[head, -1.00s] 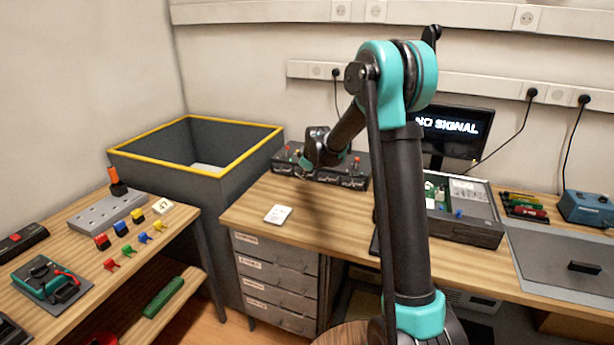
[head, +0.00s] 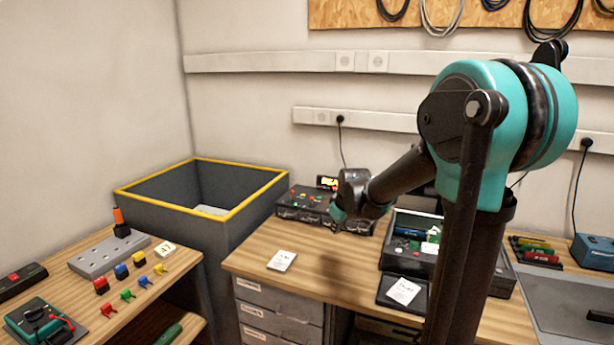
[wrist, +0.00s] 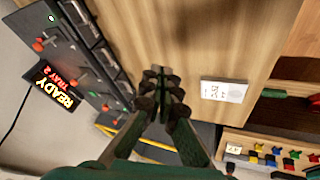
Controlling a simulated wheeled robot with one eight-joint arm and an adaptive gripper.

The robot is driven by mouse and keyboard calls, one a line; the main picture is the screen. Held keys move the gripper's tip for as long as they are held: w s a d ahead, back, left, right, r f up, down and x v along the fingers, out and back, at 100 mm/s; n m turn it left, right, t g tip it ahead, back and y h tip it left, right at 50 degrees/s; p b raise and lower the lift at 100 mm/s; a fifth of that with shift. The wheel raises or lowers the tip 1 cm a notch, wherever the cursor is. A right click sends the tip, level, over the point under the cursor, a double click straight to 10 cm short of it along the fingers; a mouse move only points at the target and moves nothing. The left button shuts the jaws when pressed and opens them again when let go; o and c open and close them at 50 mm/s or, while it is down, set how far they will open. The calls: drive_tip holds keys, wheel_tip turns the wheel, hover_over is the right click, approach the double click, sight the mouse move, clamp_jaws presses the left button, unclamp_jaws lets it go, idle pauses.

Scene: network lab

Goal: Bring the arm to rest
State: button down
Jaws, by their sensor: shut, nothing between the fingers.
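My gripper (head: 342,220) hangs at the end of my teal and black arm, above the wooden desk (head: 255,250) and in front of the black switch box (head: 303,204). In the wrist view my gripper (wrist: 160,80) has its dark fingers together, with nothing between them. The fingers point over the desk top, between the switch box (wrist: 75,50) and a white card (wrist: 225,92). I see no contact between the gripper and anything. My upper arm fills the right of the head view and hides part of the desk.
An open device case (head: 405,238) stands close right of my gripper, with a dark pad and card (head: 402,292) before it. A grey yellow-rimmed bin (head: 180,215) stands at left. The left bench (head: 105,270) holds coloured plugs. A small lit sign (wrist: 55,88) reads READY TRAY 2.

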drive_tip(key=s+d+f+m, duration=0.3)
drive_tip(key=s, duration=0.6)
drive_tip(key=s+d+f+m+g+h, duration=0.1)
drive_tip(key=s+d+f+m, duration=0.2)
drive_tip(key=s, duration=0.6)
drive_tip(key=s+d+f+m, duration=0.2)
drive_tip(key=s+d+f, duration=0.1)
drive_tip(key=s, duration=0.6)
drive_tip(key=shift+s+f+m, duration=0.3)
drive_tip(key=shift+f+m, duration=0.1)
drive_tip(key=shift+f, duration=0.1)
